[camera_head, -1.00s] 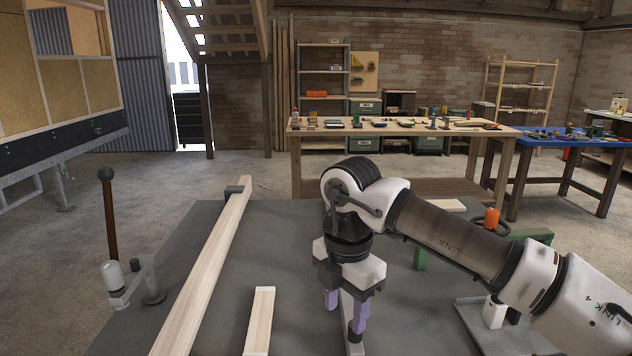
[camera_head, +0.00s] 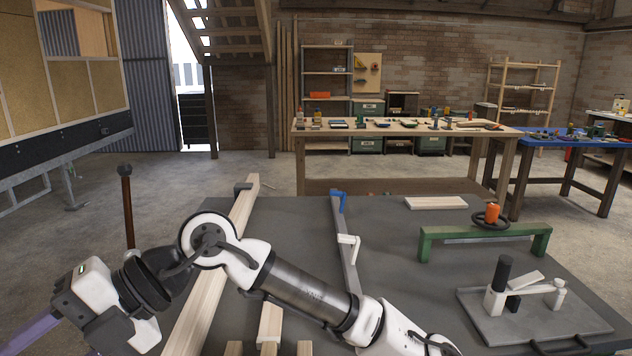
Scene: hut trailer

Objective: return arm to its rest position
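My arm reaches from the bottom edge toward the lower left, folded at a white joint. My gripper (camera_head: 45,335) is at the bottom left corner, pointing left and down. One purple finger shows; the rest is cut off by the frame edge or hidden, so I cannot tell whether it is open. Nothing held is visible. A long grey bar with a blue end and a white handle (camera_head: 347,240) lies on the grey table (camera_head: 395,215), apart from my gripper.
A long wooden beam (camera_head: 243,215) runs along the table's left side under my arm. Shorter wood pieces (camera_head: 271,322) lie in front. A green stand (camera_head: 485,240) with an orange-topped wheel and a grey plate fixture (camera_head: 535,325) stand at right. A workbench (camera_head: 400,126) is behind.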

